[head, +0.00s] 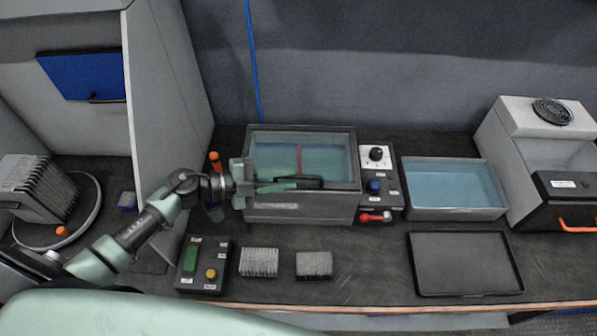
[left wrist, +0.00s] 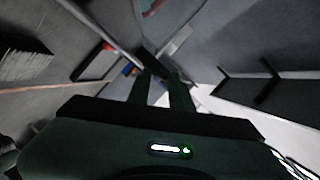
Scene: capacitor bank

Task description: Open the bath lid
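The bath (head: 300,208) is a dark grey box on the bench. Its lid (head: 325,155) is a see-through blue-green pane in a dark frame. It lies flat over the bath and looks closed. My left gripper (head: 305,182) comes in from the left, with its fingers over the front part of the lid, pointing right. In the left wrist view its two fingers (left wrist: 158,82) stand apart with a gap between them, and I see nothing held. The fingers cover part of the lid's front edge, and I cannot tell whether they touch it. My right gripper is out of view.
A control box (head: 376,185) with a red lever adjoins the bath's right side. Further right are a blue-filled tray (head: 455,212), a dark flat tray (head: 465,292) and a grey machine (head: 527,130). In front stand a button box (head: 203,265) and two finned blocks (head: 259,262).

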